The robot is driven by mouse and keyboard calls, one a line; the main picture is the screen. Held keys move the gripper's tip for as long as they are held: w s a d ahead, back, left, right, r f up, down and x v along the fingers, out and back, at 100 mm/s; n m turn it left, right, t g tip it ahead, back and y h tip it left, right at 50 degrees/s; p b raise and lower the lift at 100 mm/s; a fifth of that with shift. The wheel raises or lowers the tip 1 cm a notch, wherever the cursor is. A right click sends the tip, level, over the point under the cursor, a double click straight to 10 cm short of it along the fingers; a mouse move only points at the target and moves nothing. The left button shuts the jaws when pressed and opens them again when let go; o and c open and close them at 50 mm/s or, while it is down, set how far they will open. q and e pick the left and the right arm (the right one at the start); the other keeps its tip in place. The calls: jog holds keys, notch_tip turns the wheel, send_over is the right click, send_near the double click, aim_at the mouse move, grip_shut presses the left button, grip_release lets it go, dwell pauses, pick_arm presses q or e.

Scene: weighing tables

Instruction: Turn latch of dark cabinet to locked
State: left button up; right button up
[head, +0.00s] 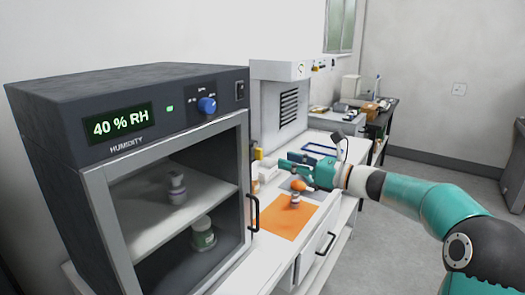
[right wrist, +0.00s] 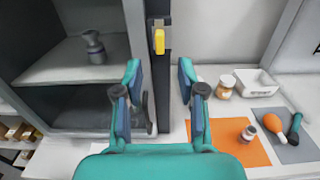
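The dark cabinet (head: 120,85) stands at the left of the head view, with a lit display and a glass door in a grey frame (head: 100,215). The door looks closed, and its black handle (head: 253,213) is on the right side. The yellow latch (head: 258,153) is at the cabinet's right edge; in the right wrist view the latch (right wrist: 159,41) stands upright on a dark plate. My right gripper (head: 287,163) is open and empty near the latch. In the right wrist view its fingers (right wrist: 160,75) straddle the line below the latch, apart from it. My left gripper is not in view.
Inside the cabinet are a grey weight-like item (right wrist: 93,47) and a jar (head: 203,234). On the bench right of it are an orange mat (head: 282,222), a small jar (right wrist: 248,133), an amber jar (right wrist: 226,86), a white tray (right wrist: 256,84) and an orange bulb (right wrist: 272,122).

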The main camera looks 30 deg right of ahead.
aim_at(262, 154)
jog(key=p+x, duration=0.2)
jog(key=x, duration=0.7)
grip_shut()
